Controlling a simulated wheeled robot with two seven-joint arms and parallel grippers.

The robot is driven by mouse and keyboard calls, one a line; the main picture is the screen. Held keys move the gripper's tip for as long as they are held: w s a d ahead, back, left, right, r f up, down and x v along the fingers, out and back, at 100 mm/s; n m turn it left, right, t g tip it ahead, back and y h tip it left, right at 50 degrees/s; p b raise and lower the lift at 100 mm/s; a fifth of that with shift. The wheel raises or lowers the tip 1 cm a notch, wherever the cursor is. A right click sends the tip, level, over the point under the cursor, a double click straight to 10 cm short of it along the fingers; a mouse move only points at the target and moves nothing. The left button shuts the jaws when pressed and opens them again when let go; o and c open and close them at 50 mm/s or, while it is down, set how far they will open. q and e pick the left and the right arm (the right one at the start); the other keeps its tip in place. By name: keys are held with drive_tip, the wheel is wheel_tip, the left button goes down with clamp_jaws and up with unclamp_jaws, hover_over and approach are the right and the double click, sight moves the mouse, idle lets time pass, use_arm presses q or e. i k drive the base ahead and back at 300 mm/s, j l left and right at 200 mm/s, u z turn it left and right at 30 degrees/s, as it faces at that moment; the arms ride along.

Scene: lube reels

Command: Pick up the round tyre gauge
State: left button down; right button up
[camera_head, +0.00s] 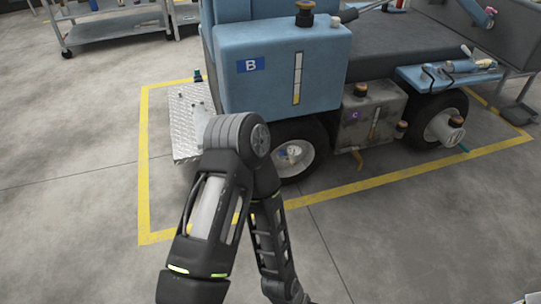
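I cannot pick out the round tyre gauge for certain in the head view. Neither gripper can be made out. One of my arms rises from the bottom edge, bends at a large joint left of the near wheel, and runs back down out of the picture. It hides part of the step plate and the floor.
A blue vehicle (270,75) with a "B" tank stands inside yellow floor lines (143,190). A metal step plate (185,140) juts out at its left. A grey "C" tank (370,117) sits between the wheels. A blue shelf (420,82) holds tools. Floor in front is clear.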

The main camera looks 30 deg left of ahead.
sight(293, 153)
drive_tip(key=u, duration=0.95)
drive_tip(key=i+l+z, duration=0.2)
drive_tip(key=i, duration=0.4)
drive_tip(key=i+l+z, duration=0.15)
drive_tip(key=i, duration=0.4)
drive_tip(key=i+l+z, duration=0.2)
drive_tip(key=i, duration=0.4)
